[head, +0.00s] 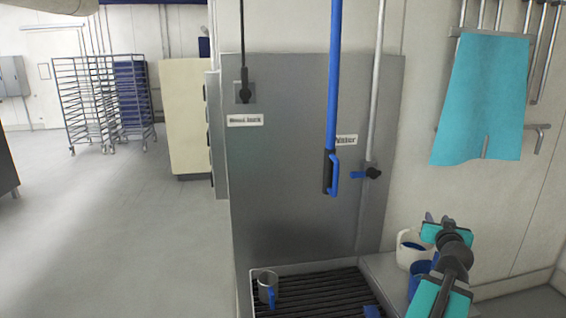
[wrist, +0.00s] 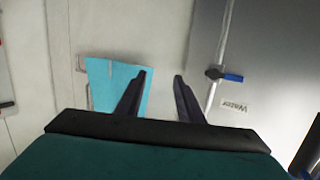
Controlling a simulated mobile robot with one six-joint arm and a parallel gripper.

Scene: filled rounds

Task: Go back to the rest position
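My gripper (wrist: 161,76) is open in the wrist view, its two dark fingers apart with nothing between them. In the head view my gripper (head: 436,218) is small at the lower right, at the end of my teal and black arm, and partly hidden by it. A white jug (head: 405,249) and a blue container (head: 420,268) show behind my arm on the ledge, partly covered by it. A metal mug with a blue handle (head: 267,287) stands on the dark grate (head: 310,300).
A turquoise cloth (head: 482,100) hangs on the wall; it also shows in the wrist view (wrist: 104,85). A steel panel (head: 285,190) bears a blue-handled hose (head: 333,100) and a pipe with a valve (head: 372,172). Wheeled racks (head: 85,100) stand far left. The left floor is clear.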

